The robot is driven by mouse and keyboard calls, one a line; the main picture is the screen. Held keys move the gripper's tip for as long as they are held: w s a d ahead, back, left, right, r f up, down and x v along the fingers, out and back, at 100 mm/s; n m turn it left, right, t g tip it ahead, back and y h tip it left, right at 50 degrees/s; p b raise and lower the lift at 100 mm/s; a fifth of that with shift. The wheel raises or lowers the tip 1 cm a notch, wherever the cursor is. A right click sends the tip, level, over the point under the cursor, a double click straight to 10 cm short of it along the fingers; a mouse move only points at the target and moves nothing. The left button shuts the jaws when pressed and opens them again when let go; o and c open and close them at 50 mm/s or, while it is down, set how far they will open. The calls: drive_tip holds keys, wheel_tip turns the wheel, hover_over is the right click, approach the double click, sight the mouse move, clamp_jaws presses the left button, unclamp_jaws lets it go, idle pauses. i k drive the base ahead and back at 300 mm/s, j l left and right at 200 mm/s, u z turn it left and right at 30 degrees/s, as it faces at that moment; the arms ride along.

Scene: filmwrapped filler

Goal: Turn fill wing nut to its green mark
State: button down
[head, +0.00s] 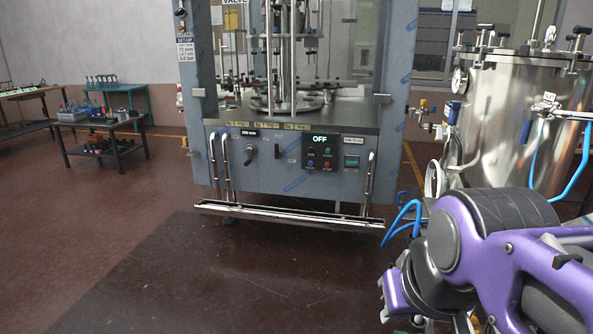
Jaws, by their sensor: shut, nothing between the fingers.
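The filling machine (300,190) stands ahead, with grey panels and blue-printed film on its surfaces. Its front panel carries a small dark-and-silver control (250,154) on the left, under a black label, and a dark slot-like fitting (277,151) beside it. I cannot tell whether either is the fill wing nut, and no green mark can be made out near them. My purple and black arm fills the lower right, well in front of the machine and to its right. My gripper is not visible in this view.
A display (320,139) reads OFF above several coloured buttons. A metal rail (290,214) projects along the machine's front. A steel tank (520,125) with blue hoses stands at right, behind my arm. Workbenches (112,128) stand at far left. The floor (130,230) in front is clear.

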sight(413, 112)
drive_tip(key=i+j+z, duration=0.45)
drive_tip(key=j+z, duration=0.2)
drive_tip(key=i+j+z, duration=0.1)
drive_tip(key=j+z, duration=0.2)
drive_tip(key=j, duration=0.15)
drive_tip(key=i+j, duration=0.15)
drive_tip(key=i, duration=0.25)
drive_tip(key=i+j, duration=0.15)
drive_tip(key=i, duration=0.25)
drive_tip(key=i+j+u, duration=0.1)
drive_tip(key=i, duration=0.3)
